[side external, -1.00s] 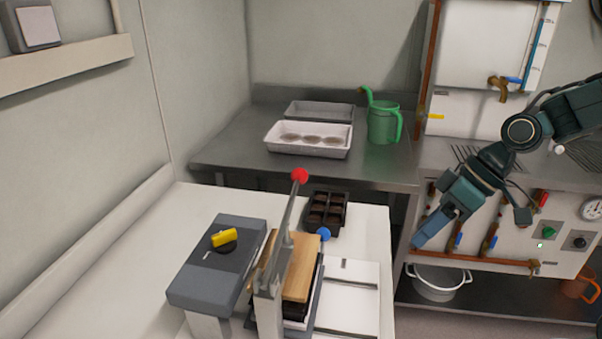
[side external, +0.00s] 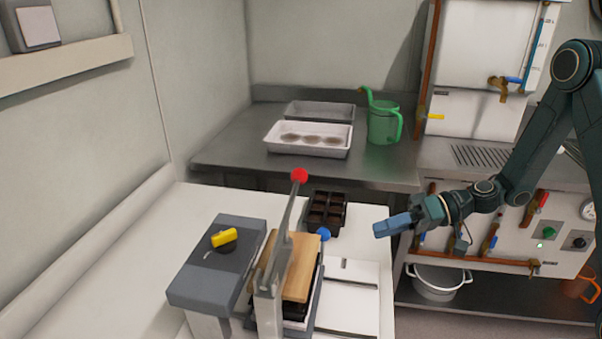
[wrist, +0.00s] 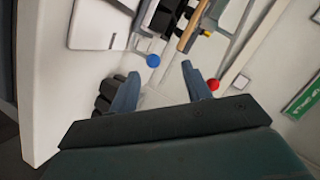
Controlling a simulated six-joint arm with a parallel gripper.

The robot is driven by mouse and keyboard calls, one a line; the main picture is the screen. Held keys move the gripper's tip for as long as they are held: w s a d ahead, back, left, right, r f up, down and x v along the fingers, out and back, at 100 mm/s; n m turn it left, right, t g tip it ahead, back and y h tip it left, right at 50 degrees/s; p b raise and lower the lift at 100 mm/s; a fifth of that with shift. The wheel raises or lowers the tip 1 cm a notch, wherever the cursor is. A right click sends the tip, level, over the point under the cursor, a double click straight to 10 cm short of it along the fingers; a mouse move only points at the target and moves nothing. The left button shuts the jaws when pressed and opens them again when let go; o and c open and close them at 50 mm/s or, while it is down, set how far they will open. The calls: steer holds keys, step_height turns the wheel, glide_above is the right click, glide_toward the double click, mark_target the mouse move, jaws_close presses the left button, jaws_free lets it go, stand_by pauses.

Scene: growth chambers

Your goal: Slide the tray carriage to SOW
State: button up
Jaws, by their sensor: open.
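The tray carriage, partly hidden under a wooden plate (side external: 299,268) and behind a lever, sits in the bench device; its blue knob (side external: 323,234) sticks out at the back right. The blue knob (wrist: 153,61) also shows in the wrist view, just ahead of and between my fingertips. My gripper (side external: 376,230) is open and empty, to the right of the knob and apart from it. A white slotted plate (side external: 350,300) lies right of the carriage. No SOW label is readable.
A lever with a red ball (side external: 299,175) rises beside the wooden plate. A grey box with a yellow knob (side external: 223,238) stands left. A dark cell tray (side external: 326,212) lies behind the blue knob. A green watering can (side external: 383,122) and white tray (side external: 308,151) are on the rear counter.

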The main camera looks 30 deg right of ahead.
mark_target(323, 234)
steer(key=shift+w+d+f+m+t, duration=0.35)
steer(key=shift+w+d+m+t, duration=0.1)
steer(key=shift+d+t, duration=0.1)
steer(key=shift+w+d+f+m+t, duration=0.35)
steer(key=shift+d+m+t, duration=0.1)
steer(key=shift+d+t, duration=0.1)
steer(key=shift+a, duration=0.1)
steer(key=shift+x, duration=6.85)
steer(key=shift+r, duration=0.15)
steer(key=shift+c, duration=0.2)
steer(key=shift+a, duration=0.1)
jaws_close()
